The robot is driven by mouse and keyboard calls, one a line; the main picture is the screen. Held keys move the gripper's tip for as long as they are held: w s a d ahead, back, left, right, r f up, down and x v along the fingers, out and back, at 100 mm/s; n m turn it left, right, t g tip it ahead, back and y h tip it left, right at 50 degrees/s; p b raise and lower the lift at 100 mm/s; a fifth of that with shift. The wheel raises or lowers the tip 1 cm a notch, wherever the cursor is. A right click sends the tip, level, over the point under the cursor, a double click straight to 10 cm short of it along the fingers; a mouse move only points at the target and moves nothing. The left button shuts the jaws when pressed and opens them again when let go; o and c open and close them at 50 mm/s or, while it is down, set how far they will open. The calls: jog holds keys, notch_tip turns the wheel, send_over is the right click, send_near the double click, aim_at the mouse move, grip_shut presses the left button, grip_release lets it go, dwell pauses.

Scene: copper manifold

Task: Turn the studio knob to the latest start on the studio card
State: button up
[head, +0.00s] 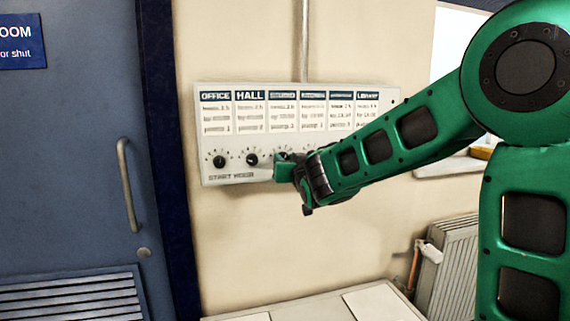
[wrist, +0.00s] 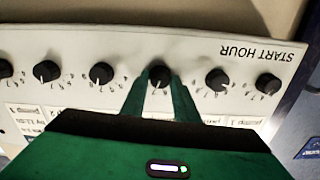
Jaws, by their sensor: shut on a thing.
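A pale panel (head: 227,169) on the wall carries a row of cards with a black knob under each, and "START HOUR" along its bottom edge. My gripper (head: 284,157) is at the third knob from the left, below the third card (head: 283,112). That card's heading and small print are too blurred to read surely. In the wrist view, which is upside down, the two green fingers of my gripper (wrist: 160,78) are shut on the third knob (wrist: 160,73), one on each side. The knob's pointer setting cannot be told. My gripper and arm hide the knobs further right in the head view.
The hall knob (wrist: 217,79) and the fourth knob (wrist: 101,73) stand close on either side of my fingers. A blue door (head: 75,180) is at left. A radiator (head: 452,265) and a white surface (head: 320,307) are below.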

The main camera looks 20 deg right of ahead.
jog(key=m, duration=0.6)
jog(key=shift+d, duration=0.15)
jog(key=m, duration=0.4)
jog(key=shift+d+f+m, duration=0.15)
jog(key=shift+m, duration=0.25)
jog(key=o, duration=1)
jog(key=shift+o, duration=0.2)
jog(key=s, duration=1)
jog(key=shift+s, duration=0.35)
